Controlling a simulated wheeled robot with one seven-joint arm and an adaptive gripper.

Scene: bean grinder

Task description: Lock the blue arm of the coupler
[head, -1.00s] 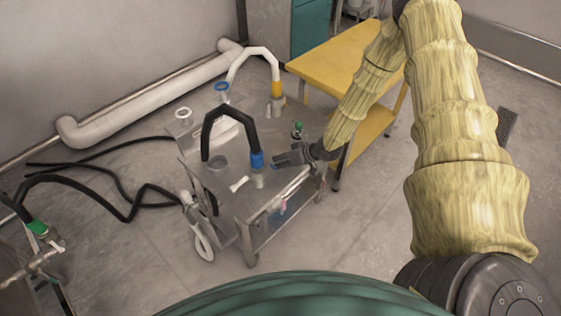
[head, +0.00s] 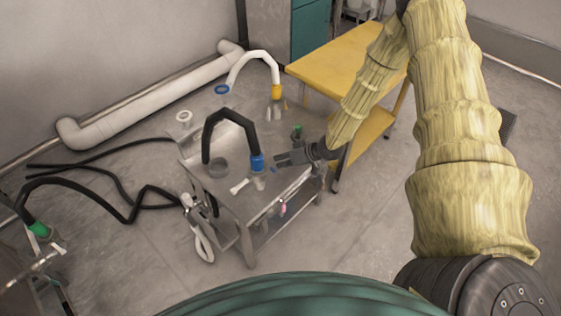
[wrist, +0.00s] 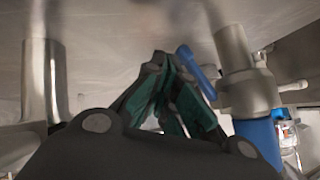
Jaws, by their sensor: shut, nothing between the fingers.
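The coupler with its blue cuff (head: 257,162) stands on the metal cart, at the end of a black hose. In the wrist view, its grey metal body (wrist: 248,92) is right of my fingers, with the blue cuff (wrist: 258,138) below it. The blue arm (wrist: 196,72) sticks out on the body's left side, slanting, close to the right finger; I cannot tell whether they touch. A small blue bit of it shows in the head view (head: 273,170). My gripper (head: 278,159) is shut and empty, just right of the coupler; its green-padded fingers show in the wrist view (wrist: 161,66).
A yellow table (head: 335,55) stands behind my arm. Black hoses lie on the floor at left.

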